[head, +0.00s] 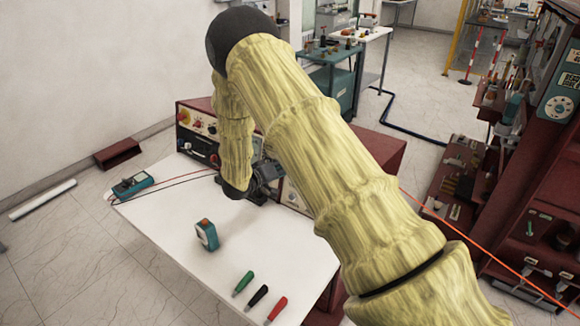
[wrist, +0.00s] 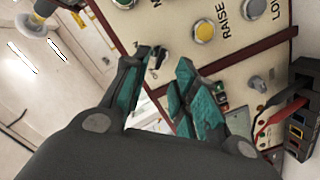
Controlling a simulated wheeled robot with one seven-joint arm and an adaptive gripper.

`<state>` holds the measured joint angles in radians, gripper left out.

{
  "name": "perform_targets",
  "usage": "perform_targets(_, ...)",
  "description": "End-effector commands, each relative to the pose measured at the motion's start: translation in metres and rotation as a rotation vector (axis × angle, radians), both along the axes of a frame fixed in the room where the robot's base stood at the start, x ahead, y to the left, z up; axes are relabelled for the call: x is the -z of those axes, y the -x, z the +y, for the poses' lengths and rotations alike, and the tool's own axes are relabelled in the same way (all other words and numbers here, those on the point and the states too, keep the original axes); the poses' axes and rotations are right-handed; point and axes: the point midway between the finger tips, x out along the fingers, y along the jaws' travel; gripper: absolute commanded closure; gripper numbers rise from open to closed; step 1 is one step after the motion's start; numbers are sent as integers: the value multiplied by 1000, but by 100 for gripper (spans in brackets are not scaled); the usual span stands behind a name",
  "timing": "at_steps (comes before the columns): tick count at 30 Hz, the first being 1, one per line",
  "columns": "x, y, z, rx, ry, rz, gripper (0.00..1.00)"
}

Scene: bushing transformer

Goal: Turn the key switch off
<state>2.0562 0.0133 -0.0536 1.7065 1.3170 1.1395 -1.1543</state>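The control panel (head: 197,122) stands at the back of the white table, partly hidden by my arm. In the wrist view its cream face (wrist: 240,60) fills the upper right. A small black switch that looks like the key switch (wrist: 160,56) is on it, just beyond and between my fingertips. My gripper (wrist: 164,60) is open, with teal pads on both fingers and nothing visible held. I cannot tell whether a finger touches the switch. In the head view my gripper (head: 262,180) is dark and close to the panel front, and the switch is hidden.
A yellow RAISE button (wrist: 205,31) and a grey knob (wrist: 258,83) are on the panel. Red and black leads (wrist: 282,113) plug in at the right. A multimeter (head: 132,186), a teal device (head: 207,235) and several screwdrivers (head: 257,296) lie on the table (head: 165,225).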

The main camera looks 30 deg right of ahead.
Motion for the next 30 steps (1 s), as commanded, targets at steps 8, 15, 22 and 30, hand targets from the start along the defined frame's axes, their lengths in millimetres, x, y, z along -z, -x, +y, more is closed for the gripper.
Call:
perform_targets(8, -12, 15, 41, -1, -1, 2, 72)
perform_targets(15, -16, 21, 55, 1, -2, 3, 72)
perform_targets(22, -16, 21, 56, 2, -1, 3, 72)
perform_targets(30, -16, 21, 56, 1, -2, 2, 72)
